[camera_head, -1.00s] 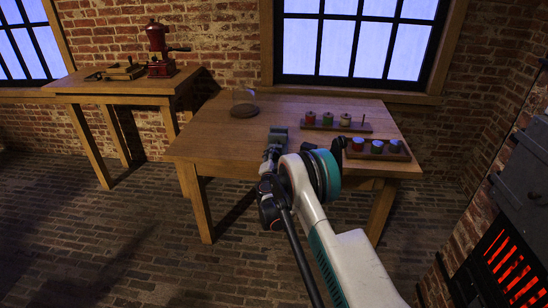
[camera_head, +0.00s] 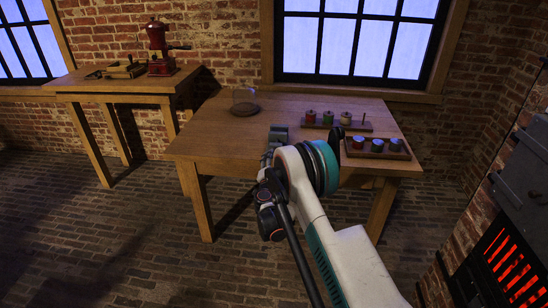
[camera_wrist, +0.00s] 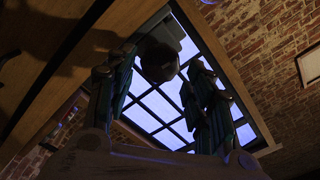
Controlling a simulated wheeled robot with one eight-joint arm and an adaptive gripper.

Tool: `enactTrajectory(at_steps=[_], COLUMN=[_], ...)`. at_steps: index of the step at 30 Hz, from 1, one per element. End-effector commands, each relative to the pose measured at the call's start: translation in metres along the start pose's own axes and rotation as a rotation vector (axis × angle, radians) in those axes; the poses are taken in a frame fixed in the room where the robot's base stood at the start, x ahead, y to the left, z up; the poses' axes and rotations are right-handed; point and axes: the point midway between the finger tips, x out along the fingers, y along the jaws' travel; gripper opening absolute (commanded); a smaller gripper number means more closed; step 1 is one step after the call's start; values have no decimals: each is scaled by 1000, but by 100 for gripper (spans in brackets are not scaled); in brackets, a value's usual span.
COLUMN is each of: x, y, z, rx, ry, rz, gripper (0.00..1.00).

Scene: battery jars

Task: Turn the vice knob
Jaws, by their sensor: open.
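The grey vice (camera_head: 279,132) stands at the front edge of the middle table, its lower part hidden behind my arm. In the wrist view a dark, many-sided knob (camera_wrist: 160,62) shows against the window, beyond and between the fingertips. It appears to be the vice knob. My gripper (camera_wrist: 160,88) is open, with one finger on each side of the picture. The knob lies between them in the picture; I cannot tell whether either finger touches it. In the head view my arm mostly hides the gripper, close to the vice at the table's front edge.
The wooden table (camera_head: 215,135) carries a round dark base with a clear jar (camera_head: 244,103), a rack of coloured spools (camera_head: 335,121) and a tray of cups (camera_head: 377,149). A side table (camera_head: 120,87) with a red grinder (camera_head: 158,50) is at left. A glowing furnace (camera_head: 510,265) is at right.

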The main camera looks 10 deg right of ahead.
Motion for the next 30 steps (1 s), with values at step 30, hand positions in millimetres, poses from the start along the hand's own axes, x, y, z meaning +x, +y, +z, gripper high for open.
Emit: enactTrajectory(at_steps=[30], x=[-73], y=[-1], z=[-2], rx=[-2], ry=[0], rz=[3], gripper=[48])
